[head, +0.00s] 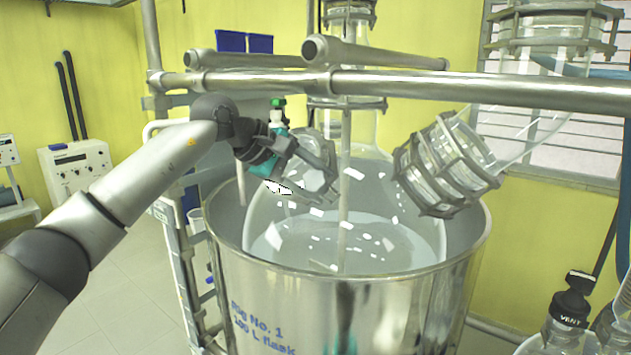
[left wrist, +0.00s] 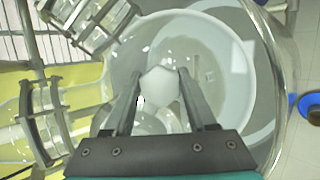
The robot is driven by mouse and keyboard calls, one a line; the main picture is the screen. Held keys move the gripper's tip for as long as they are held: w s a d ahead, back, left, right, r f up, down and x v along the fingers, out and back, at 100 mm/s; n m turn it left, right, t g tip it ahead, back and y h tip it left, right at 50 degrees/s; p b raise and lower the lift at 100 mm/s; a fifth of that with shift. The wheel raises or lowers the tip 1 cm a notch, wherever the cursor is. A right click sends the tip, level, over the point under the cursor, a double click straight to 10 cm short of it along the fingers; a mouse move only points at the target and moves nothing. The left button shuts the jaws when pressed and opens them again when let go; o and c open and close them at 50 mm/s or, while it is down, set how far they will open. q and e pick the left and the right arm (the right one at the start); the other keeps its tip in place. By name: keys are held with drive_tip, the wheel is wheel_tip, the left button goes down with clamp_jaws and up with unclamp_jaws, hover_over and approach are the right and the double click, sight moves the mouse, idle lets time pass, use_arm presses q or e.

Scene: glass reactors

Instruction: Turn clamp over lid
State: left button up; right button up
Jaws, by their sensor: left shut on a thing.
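My left gripper (head: 322,172) reaches over the big glass flask (head: 395,215) from the left and is at a short glass neck on its near left shoulder. In the left wrist view the two fingers (left wrist: 159,80) close around a pale, rounded lid (left wrist: 162,88) from both sides. The fingers and glare partly cover the lid in the head view. I cannot make out a separate clamp at this lid. My right gripper is in neither view.
The flask sits inside a shiny metal vessel (head: 250,275). A metal rail (head: 480,90) crosses above the flask. A glass neck with a caged metal clamp (head: 445,165) leans out at the right.

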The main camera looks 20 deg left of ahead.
use_arm(q)
drive_tip(key=shift+r, duration=0.1)
drive_tip(key=o, duration=1.4)
drive_tip(key=b+v, duration=0.3)
drive_tip(key=v, duration=1.2)
drive_tip(key=shift+s+a, duration=0.1)
drive_tip(key=shift+a, duration=0.05)
